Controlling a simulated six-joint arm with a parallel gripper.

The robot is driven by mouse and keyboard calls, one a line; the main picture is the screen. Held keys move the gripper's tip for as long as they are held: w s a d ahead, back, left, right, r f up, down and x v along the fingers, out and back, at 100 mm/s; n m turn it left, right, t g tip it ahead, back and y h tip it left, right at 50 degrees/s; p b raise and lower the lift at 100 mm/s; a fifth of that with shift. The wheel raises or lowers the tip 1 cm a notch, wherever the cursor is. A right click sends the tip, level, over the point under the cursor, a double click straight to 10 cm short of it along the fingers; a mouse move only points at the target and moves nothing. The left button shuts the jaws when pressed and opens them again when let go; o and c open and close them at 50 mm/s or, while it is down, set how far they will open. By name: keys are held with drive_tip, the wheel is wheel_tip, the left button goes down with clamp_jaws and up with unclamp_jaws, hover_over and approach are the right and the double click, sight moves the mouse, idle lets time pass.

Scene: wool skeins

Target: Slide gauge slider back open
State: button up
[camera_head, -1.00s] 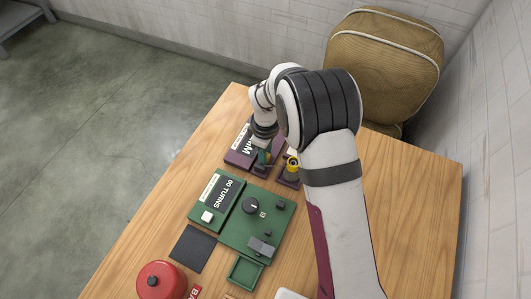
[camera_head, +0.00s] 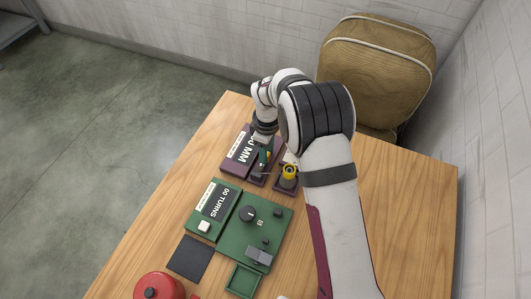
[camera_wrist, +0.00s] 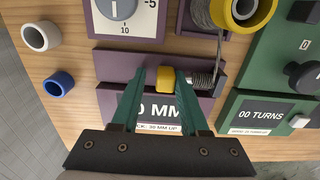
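The gauge is a purple device (camera_wrist: 107,67) with a dark display (camera_wrist: 175,109). Its visible characters read "0 MM", with its left part behind a finger. The slider is a yellow block (camera_wrist: 158,80) on the gauge's upper strip. A grey coil (camera_wrist: 203,80) lies right of it on that strip. My gripper (camera_wrist: 160,74) has one teal finger on each side of the slider. The fingers stand apart by about the slider's width, and I cannot tell whether they press on it. In the head view, my gripper (camera_head: 264,158) is over the gauge (camera_head: 235,168), which my arm partly hides.
A yellow-topped spool (camera_head: 289,171) with grey strand stands close right of the gauge. A green counter reading "00 TURNS" (camera_head: 212,199) with a knob is nearer. A dark mat (camera_head: 189,258) and a red round object (camera_head: 158,287) lie nearer still. White (camera_wrist: 41,36) and blue (camera_wrist: 59,83) rings lie left.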

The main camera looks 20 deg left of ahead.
drive_tip(key=shift+s, duration=0.1)
idle(0.3)
wheel_tip(320, 180, up, 16)
idle(0.3)
drive_tip(key=shift+f, duration=0.1)
